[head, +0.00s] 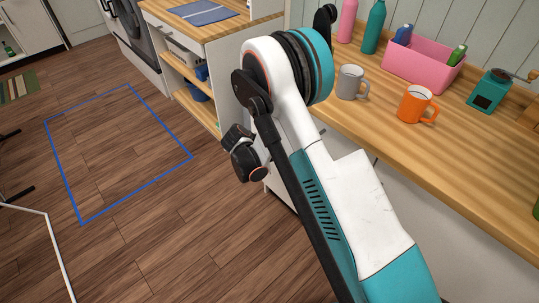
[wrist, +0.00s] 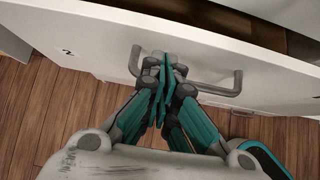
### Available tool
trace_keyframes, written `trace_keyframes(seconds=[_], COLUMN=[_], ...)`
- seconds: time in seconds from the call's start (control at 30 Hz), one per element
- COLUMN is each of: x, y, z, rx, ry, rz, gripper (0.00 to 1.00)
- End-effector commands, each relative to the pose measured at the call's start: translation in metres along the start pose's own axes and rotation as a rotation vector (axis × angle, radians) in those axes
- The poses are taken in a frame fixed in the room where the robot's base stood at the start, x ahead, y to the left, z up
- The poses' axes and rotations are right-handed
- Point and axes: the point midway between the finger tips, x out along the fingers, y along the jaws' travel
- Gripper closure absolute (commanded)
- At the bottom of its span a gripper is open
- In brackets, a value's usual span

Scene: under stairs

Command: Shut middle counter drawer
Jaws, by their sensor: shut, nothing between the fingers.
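In the wrist view a white drawer front (wrist: 105,52) carries a grey bar handle (wrist: 238,82) and a small label that looks like a 2. Behind its top edge a dark gap and brown surface show, so the drawer stands partly open. How far it is out cannot be told. My gripper (wrist: 164,68) is shut and empty, its teal fingertips at the drawer front by the left part of the handle. Whether they touch it is unclear. In the head view my arm hides the gripper and most of the drawer area.
The wooden countertop (head: 440,140) holds a grey mug (head: 350,82), an orange mug (head: 413,104), a pink bin (head: 415,70), bottles and a teal grinder (head: 488,92). An open-shelved unit (head: 195,65) stands farther back.

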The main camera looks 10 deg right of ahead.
Motion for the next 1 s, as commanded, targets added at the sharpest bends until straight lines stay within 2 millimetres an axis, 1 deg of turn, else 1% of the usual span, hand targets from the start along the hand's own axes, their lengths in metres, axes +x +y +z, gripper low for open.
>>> trace_keyframes(seconds=[0.03,0.17,0.53,0.63,0.73,0.9,1.0], x=[0.005,0.009,0.010,0.013,0.023,0.046,0.053], y=[0.000,0.000,0.000,0.000,0.000,0.000,0.000], z=[0.003,0.009,0.011,0.014,0.024,0.048,0.054], rx=[0.001,0.001,0.000,0.001,0.002,0.002,0.001], ry=[0.000,0.000,0.000,0.000,0.000,-0.001,-0.001], rz=[-0.001,-0.001,0.000,0.000,-0.001,-0.002,-0.001], gripper=[1.00,1.00,1.00,1.00,1.00,1.00,1.00])
